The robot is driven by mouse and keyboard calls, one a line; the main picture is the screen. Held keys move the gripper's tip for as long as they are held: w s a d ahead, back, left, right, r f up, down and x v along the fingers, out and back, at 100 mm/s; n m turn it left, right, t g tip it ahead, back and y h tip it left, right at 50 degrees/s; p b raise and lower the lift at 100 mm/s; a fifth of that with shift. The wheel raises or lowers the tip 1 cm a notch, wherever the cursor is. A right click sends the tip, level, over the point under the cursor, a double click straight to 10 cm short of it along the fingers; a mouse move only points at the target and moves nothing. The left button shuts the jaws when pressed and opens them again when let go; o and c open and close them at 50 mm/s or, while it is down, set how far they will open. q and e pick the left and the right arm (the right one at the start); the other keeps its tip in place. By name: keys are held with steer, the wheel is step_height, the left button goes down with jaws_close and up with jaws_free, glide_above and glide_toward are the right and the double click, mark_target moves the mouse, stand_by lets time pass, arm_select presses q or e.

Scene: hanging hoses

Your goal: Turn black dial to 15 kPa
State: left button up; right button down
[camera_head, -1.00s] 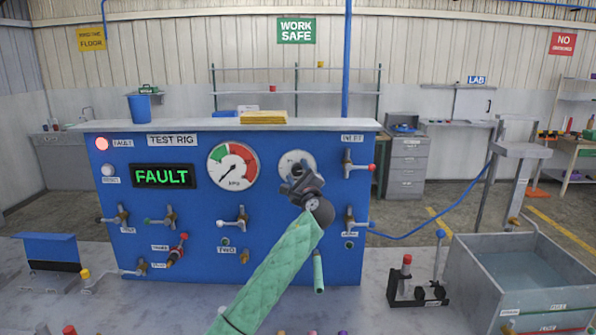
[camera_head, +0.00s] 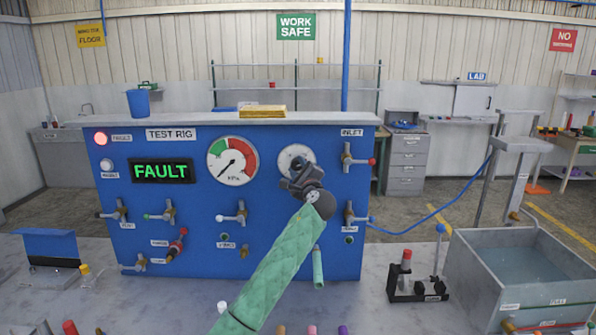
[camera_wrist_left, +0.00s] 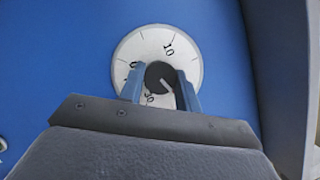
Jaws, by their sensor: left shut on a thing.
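The black dial (camera_wrist_left: 158,78) sits in the middle of a round white scale plate (camera_wrist_left: 130,48) on the blue panel. In the left wrist view a 10 shows at the plate's upper right and a 30 below the dial; other marks are partly hidden by the fingers. My left gripper (camera_wrist_left: 160,92) is shut on the dial, one blue finger on each side. A light line on the dial points to the lower right. In the head view my left gripper (camera_head: 297,180) covers the dial and the lower part of the scale plate (camera_head: 294,151). The right gripper does not show.
The test rig panel (camera_head: 205,260) carries a kPa gauge (camera_head: 233,161), a green FAULT display (camera_head: 162,171), a lit red lamp (camera_head: 101,138) and several valve handles. The inlet valve (camera_head: 347,159) is close to the right of my left gripper.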

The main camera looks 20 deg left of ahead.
arm_select(q)
steer(key=n+g+b, duration=0.2)
steer(key=n+b, duration=0.1)
steer(key=n, duration=0.3)
steer(key=shift+b, duration=0.4)
steer(key=n+g+h, duration=0.1)
steer(key=n, duration=0.2)
steer(key=shift+r+n+b, duration=0.1)
steer(key=shift+n+b, duration=0.2)
steer(key=shift+b, duration=0.1)
steer(key=shift+n+g+h, duration=0.4)
steer(key=shift+n+h, duration=0.1)
steer(key=shift+n, duration=0.4)
steer(key=shift+n+h, duration=0.3)
steer(key=shift+n, duration=0.3)
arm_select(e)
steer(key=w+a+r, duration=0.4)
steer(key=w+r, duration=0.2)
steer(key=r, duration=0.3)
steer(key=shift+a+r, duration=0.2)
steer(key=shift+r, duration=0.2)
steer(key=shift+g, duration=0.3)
arm_select(q)
steer(key=o, duration=1)
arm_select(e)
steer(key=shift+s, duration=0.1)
arm_select(q)
steer(key=shift+r, duration=0.1)
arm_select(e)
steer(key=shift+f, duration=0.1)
